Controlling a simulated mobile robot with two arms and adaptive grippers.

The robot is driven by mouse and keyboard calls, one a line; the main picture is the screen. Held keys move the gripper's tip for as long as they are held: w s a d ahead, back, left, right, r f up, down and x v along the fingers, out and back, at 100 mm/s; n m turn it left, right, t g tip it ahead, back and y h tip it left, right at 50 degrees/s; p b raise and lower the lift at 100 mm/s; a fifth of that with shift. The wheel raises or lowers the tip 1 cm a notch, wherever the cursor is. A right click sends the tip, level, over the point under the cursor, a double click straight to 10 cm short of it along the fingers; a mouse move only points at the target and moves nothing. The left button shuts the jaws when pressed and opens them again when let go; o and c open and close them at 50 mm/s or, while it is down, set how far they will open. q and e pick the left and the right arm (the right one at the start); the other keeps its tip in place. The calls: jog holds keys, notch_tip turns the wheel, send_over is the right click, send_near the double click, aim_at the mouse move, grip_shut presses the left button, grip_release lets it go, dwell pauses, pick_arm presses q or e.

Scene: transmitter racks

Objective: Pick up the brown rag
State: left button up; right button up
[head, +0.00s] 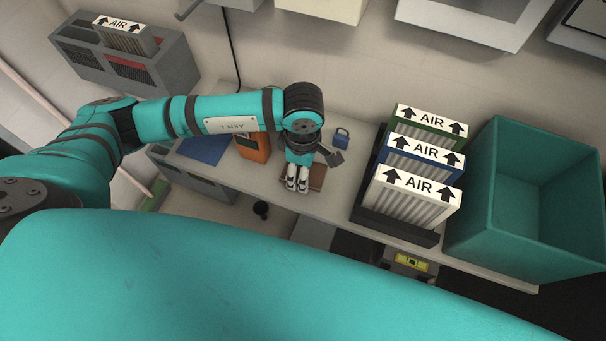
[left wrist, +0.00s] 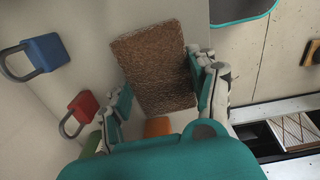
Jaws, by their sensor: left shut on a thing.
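The brown rag (head: 318,177) lies flat on the light workbench, partly covered by my left gripper (head: 297,184). In the left wrist view the rag (left wrist: 152,60) is a rough-textured brown rectangle. The left gripper (left wrist: 162,92) has its fingers on either side of the rag's near part and is shut on it. The rag appears at bench level. My right gripper is not in view.
A blue padlock (head: 341,139), an orange box (head: 254,147) and a blue flat item (head: 204,150) lie nearby. A red padlock (left wrist: 82,106) shows in the wrist view. Several AIR filters (head: 412,203) stand to the right, beside a teal bin (head: 478,205).

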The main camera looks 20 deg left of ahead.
pick_arm(q)
jog(key=s+a+r+b, duration=0.1)
jog(key=s+a, duration=0.1)
jog(key=s, duration=0.5)
jog(key=s+a+r, duration=0.1)
jog(key=s+a, duration=0.1)
jog(key=s, duration=0.6)
jog(key=shift+s+b, duration=0.3)
jog(key=shift+b, duration=0.05)
